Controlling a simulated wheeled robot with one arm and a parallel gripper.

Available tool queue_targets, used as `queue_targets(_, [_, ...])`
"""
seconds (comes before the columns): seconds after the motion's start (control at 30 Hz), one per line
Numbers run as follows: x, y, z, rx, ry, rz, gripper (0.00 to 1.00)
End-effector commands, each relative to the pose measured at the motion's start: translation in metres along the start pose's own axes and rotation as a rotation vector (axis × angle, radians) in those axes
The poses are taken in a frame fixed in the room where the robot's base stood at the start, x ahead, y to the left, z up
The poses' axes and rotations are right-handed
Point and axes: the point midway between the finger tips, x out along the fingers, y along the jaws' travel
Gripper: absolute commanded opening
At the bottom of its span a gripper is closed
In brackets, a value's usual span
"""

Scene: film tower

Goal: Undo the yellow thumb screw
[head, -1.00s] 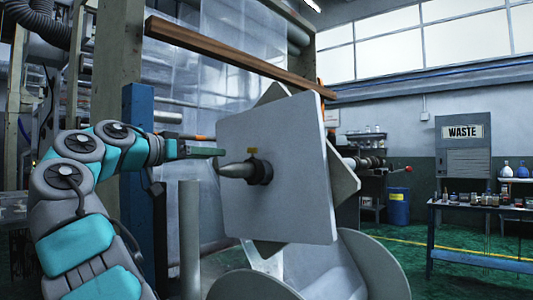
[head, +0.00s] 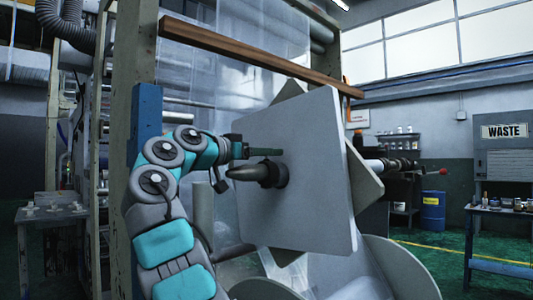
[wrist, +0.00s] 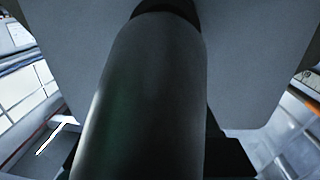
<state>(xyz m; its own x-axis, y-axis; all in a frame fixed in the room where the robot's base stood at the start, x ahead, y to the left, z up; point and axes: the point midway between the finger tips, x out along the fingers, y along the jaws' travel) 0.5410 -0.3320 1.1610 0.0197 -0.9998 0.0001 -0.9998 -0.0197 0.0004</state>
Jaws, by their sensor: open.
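A grey spindle (head: 250,173) with a blunt tip juts from a large grey plate (head: 310,200). A dark collar (head: 275,173) sits around the spindle against the plate. The yellow thumb screw does not show in either current view; in the head view my gripper (head: 268,152) covers the place above the collar. My gripper is open and lies just above the spindle, reaching toward the plate. In the wrist view the spindle (wrist: 145,100) fills the middle, with the dark collar (wrist: 165,8) at the top edge. I cannot tell whether the fingers touch anything.
A wooden beam (head: 255,55) runs above the plate. A blue post (head: 147,125) stands behind my arm. A round grey disc (head: 395,270) lies below the plate. A blue drum (head: 432,212) and a table (head: 500,225) stand at the right on green floor.

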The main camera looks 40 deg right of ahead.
Motion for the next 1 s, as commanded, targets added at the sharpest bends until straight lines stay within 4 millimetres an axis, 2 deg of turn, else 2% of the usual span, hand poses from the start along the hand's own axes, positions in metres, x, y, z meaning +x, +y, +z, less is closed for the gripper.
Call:
queue_targets(0.27, [0.0048, 0.0004, -0.0003, 0.000, 0.000, 0.000, 0.63])
queue_targets(0.83, [0.0045, 0.0005, -0.0003, 0.000, 0.000, 0.000, 0.02])
queue_targets(1.0, [0.0045, 0.0005, -0.0003, 0.000, 0.000, 0.000, 0.00])
